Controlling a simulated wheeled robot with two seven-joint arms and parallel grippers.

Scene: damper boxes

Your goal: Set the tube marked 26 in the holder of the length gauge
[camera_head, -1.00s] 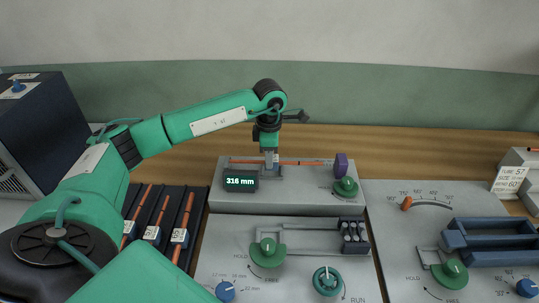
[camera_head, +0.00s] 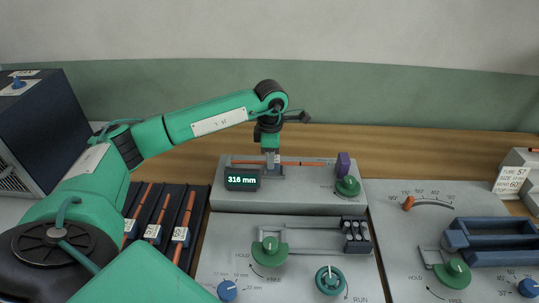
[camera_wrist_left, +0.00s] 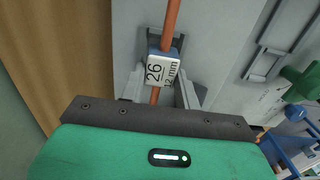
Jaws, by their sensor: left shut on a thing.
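The orange tube lies across the top of the length gauge (camera_head: 300,200) in the head view, running left to right. Its tag (camera_wrist_left: 162,70) reads 26 and 12 mm in the left wrist view. My left gripper (camera_head: 272,166) points down and is shut on the tube at its tag. The tube's bare shaft (camera_wrist_left: 172,22) shows beyond the tag in the wrist view. The holder under the gripper is partly hidden. The gauge display (camera_head: 242,179) reads 316 mm. My right gripper is not in view.
Several other tagged tubes lie in a dark rack (camera_head: 196,205) left of the gauge. A grey panel with green knobs (camera_head: 270,245) stands in front. A blue fixture (camera_head: 490,257) is at the right, and a dark box (camera_head: 40,130) at the far left.

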